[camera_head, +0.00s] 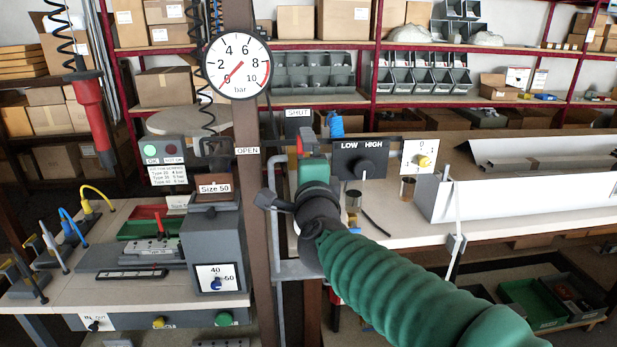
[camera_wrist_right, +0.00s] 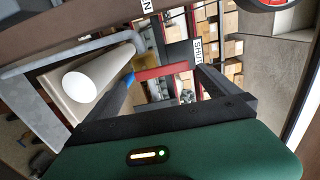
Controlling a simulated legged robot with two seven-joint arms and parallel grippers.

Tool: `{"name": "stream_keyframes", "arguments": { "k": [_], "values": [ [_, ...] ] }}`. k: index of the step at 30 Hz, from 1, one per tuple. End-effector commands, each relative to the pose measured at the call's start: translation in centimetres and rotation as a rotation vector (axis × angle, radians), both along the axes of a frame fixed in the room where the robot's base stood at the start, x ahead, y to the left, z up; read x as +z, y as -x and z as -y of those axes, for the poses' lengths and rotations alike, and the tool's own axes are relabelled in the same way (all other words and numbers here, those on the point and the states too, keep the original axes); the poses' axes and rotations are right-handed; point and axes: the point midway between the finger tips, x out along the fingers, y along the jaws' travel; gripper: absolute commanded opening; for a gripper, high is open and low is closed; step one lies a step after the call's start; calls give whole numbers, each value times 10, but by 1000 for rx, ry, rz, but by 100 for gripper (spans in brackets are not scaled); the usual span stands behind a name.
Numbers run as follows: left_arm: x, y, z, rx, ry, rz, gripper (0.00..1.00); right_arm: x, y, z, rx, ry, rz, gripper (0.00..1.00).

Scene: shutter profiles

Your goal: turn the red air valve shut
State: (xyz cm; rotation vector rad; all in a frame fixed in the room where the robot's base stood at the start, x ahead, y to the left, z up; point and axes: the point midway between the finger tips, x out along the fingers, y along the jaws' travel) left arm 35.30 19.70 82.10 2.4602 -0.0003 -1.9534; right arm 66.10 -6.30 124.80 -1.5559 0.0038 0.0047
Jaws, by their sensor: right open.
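The red valve handle (camera_head: 300,144) shows as a small upright red piece beside the post, between the OPEN label (camera_head: 248,151) and the SHUT label (camera_head: 298,113). My right gripper (camera_head: 312,146) is close by it and hides much of it. In the right wrist view my right gripper (camera_wrist_right: 163,66) is open, with its dark fingers apart. A red bar (camera_wrist_right: 155,73), probably the handle, shows in the gap between them; I cannot tell whether they touch it. The SHUT label (camera_wrist_right: 198,50) is just beyond the right finger. My left gripper is not in view.
A grey pipe frame (camera_head: 278,235) stands beside the post. A LOW/HIGH switch panel (camera_head: 361,160) is close on the right. A red hanging tool (camera_head: 92,115) is at the left.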

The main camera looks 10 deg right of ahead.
Motion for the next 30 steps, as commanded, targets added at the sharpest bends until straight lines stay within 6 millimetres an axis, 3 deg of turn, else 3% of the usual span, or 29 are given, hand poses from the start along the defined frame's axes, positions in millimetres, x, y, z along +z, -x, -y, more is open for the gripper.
{"name": "stream_keyframes", "arguments": {
  "k": [6,10,15,24,26,29,30],
  "values": [
    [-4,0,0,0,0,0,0,0,58,-1,1,0,1,100],
    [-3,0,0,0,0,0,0,-1,82,0,1,0,-1,100],
    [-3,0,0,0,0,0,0,-3,94,0,0,-1,-5,100],
    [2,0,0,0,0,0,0,-8,92,1,10,39,-23,100],
    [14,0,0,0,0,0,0,-23,88,4,43,143,-74,100],
    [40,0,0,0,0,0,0,-81,89,15,163,441,-239,100],
    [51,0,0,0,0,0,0,-113,97,23,232,575,-325,100]
  ]
}}
